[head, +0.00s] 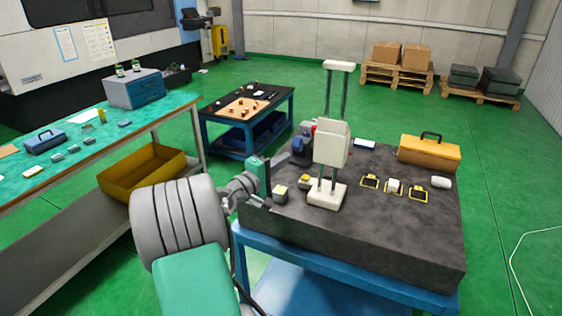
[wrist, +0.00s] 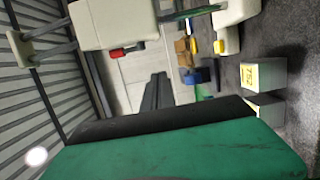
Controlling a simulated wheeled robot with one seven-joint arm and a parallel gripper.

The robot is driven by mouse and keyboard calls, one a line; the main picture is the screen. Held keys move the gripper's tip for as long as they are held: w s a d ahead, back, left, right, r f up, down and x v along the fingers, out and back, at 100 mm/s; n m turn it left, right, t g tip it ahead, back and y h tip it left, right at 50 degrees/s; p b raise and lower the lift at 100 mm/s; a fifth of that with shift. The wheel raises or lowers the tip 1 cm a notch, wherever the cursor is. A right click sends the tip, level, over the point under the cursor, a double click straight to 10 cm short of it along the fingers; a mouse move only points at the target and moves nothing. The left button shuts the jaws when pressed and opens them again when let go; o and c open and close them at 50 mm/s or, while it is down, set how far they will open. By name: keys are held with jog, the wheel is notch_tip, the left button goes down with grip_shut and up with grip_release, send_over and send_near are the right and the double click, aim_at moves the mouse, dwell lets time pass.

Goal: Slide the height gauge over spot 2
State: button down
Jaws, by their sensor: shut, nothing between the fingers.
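The height gauge (head: 331,145) is a tall cream stand with two dark columns, a boxy carriage and a cream base (head: 327,196). It stands upright on the dark granite plate (head: 350,235), left of the marked spots. In the wrist view the gauge's carriage (wrist: 112,22) appears sideways along the top. Three yellow-and-black framed spots (head: 370,182) lie in a row to its right; their numbers are unreadable. A small white piece (head: 393,185) sits at the middle one. My gripper (head: 265,188), with green fingers, is shut and empty at the plate's left edge, apart from the gauge.
White blocks with yellow labels (head: 280,193) stand between my gripper and the gauge base. A white roll-like piece (head: 441,182) lies right of the spots. A yellow toolbox (head: 429,152) stands at the back right. The plate's front right is clear.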

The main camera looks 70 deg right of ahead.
jog(key=s+d+p, duration=0.2)
jog(key=s+d, duration=0.3)
jog(key=s, duration=0.1)
jog(key=shift+p, duration=0.3)
